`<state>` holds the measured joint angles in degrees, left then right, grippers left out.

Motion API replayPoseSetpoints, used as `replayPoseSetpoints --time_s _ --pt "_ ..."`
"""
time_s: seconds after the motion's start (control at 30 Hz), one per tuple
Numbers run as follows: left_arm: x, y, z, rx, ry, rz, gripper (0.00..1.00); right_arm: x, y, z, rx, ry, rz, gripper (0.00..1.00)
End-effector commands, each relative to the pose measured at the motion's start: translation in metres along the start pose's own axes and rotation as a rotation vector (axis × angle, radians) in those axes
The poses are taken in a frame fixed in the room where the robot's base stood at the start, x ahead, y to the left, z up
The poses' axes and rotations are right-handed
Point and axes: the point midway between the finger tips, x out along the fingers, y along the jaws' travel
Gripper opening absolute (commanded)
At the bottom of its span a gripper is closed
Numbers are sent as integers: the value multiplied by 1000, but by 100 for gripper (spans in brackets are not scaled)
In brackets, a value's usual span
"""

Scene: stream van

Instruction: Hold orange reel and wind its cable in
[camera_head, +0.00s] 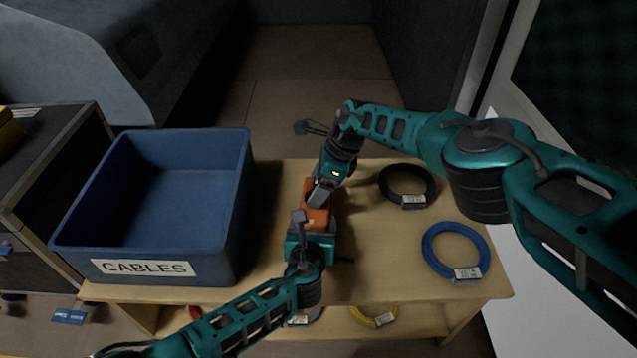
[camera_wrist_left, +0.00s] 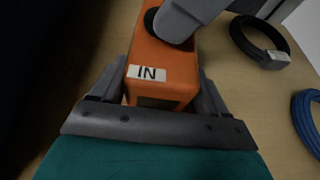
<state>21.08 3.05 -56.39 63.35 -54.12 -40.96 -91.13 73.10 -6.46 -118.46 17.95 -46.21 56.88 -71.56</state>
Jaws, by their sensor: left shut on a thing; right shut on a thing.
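The orange reel (camera_head: 318,217) stands on the wooden table between my two grippers. In the left wrist view the reel (camera_wrist_left: 165,88) fills the space between the left fingers, and its face has a white "IN" label (camera_wrist_left: 147,73). My left gripper (camera_head: 312,226) is shut on the reel's body from the near side. My right gripper (camera_head: 321,192) reaches in from above and is shut at the reel's top. A dark round part (camera_wrist_left: 152,22) shows under its grey finger there; the grip itself is mostly hidden. The reel's cable cannot be made out clearly.
A blue bin (camera_head: 215,258) labelled CABLES stands at the table's left. A black cable coil (camera_head: 383,181) and a blue one (camera_head: 428,247), both tagged, lie on the right. A yellow coil (camera_head: 362,318) is on a lower level in front. Bare tabletop (camera_head: 375,255) lies right of the reel.

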Motion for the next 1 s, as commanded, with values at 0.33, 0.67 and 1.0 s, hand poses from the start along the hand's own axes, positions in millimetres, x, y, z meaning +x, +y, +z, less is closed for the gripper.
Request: replayPoseSetpoints --time_s 0.33,0.67,1.0 --pt "0 0 2 0 -3 0 38 0 0 -1 28 3 -9 48" --pt "0 0 2 2 -3 1 38 -1 1 -2 182 4 -77 48" --pt "0 0 2 1 -3 1 38 -2 4 -2 455 3 -194 48"
